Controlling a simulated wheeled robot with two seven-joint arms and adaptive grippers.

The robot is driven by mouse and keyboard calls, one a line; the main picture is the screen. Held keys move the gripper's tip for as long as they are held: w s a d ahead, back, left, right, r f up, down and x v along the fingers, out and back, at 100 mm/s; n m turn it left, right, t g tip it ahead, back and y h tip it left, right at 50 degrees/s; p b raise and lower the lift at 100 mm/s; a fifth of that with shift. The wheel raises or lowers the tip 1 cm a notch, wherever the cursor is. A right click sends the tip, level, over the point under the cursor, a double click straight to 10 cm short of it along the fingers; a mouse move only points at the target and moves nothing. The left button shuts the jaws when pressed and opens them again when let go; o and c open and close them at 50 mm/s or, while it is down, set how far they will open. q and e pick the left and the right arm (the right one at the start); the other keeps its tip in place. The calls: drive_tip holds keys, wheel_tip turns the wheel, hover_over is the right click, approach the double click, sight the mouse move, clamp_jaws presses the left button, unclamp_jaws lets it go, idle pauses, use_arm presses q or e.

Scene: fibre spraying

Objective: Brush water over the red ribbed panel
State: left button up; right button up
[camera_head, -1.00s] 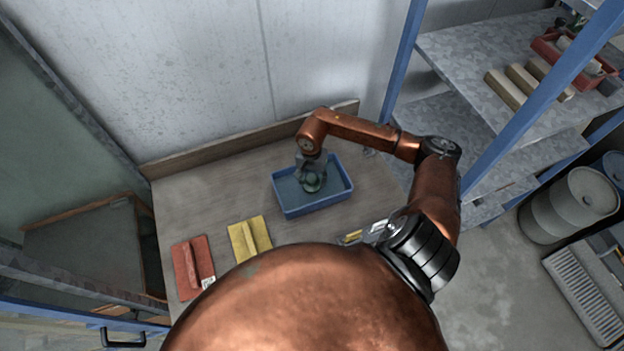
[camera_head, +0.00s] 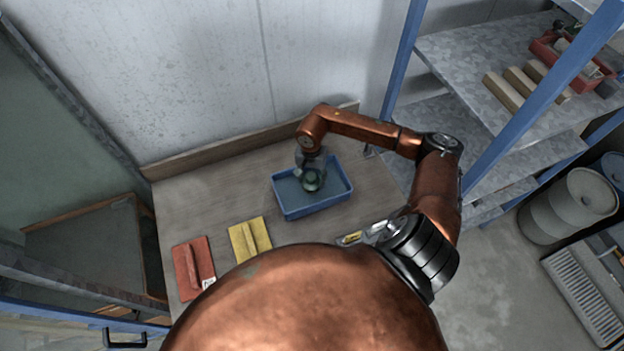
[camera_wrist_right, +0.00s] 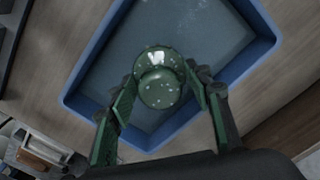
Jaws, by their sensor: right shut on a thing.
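The red ribbed panel (camera_head: 193,268) lies flat at the left front of the wooden table, with a raised rib along it and a small white label at its lower right corner. My right gripper (camera_head: 311,180) is over the blue tray (camera_head: 318,211) of water. In the right wrist view the right gripper (camera_wrist_right: 163,95) is shut on a rounded green, speckled handle (camera_wrist_right: 159,88), which looks like the brush's. Its bristles are hidden under the handle. The blue tray (camera_wrist_right: 85,70) surrounds it in that view. My left gripper is not in view.
A yellow ribbed panel (camera_head: 249,240) lies between the red panel and the tray. A metal shelf (camera_head: 470,60) with a blue post stands at the right. Grey drums (camera_head: 570,205) stand on the floor at the far right. The table's back left is clear.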

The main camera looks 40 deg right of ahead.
drive_tip(key=shift+r+p, duration=1.55)
drive_tip(key=shift+r, duration=3.4)
